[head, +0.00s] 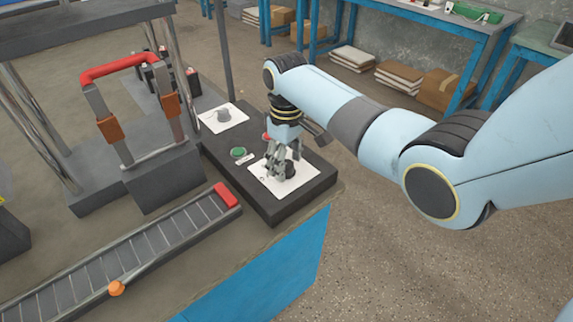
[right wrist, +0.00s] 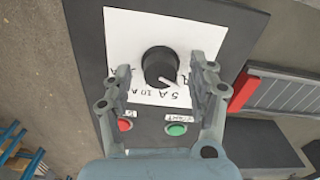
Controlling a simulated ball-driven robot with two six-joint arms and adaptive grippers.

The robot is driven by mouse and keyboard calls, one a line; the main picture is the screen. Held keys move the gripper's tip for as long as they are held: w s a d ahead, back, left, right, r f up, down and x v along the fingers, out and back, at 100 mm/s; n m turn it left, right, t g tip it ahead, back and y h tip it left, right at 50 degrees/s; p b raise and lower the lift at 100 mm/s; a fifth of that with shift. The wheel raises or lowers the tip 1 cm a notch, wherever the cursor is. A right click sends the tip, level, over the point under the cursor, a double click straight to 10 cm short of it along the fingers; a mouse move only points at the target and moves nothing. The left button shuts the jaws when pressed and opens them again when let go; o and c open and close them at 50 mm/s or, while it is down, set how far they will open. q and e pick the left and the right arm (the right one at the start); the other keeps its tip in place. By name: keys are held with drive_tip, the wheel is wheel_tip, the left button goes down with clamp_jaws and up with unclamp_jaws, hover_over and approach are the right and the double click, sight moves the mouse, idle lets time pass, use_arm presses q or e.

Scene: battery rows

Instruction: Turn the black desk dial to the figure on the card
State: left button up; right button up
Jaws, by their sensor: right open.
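The black desk dial (right wrist: 158,62) sits on a white scale plate (right wrist: 125,28) on a dark box (head: 321,181). Its white pointer points to the lower right in the right wrist view. Printed figures, among them what looks like 5 A and 10 A, lie below the dial there; others are hidden by a finger. My right gripper (right wrist: 160,67) is open, with one finger on each side of the dial; I cannot tell whether they touch it. In the head view the right gripper (head: 283,162) covers most of the dial. I cannot identify the card. My left gripper is out of view.
A green button (right wrist: 176,129) and a red button (right wrist: 125,125) sit beside the plate. A second white plate (head: 236,119) with a grey round part lies behind. A red-handled frame (head: 112,68) and a ribbed track (head: 135,255) stand left on the bench.

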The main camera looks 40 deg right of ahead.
drive_tip(key=shift+f, duration=0.5)
drive_tip(key=shift+c, duration=0.3)
drive_tip(key=c, duration=1.1)
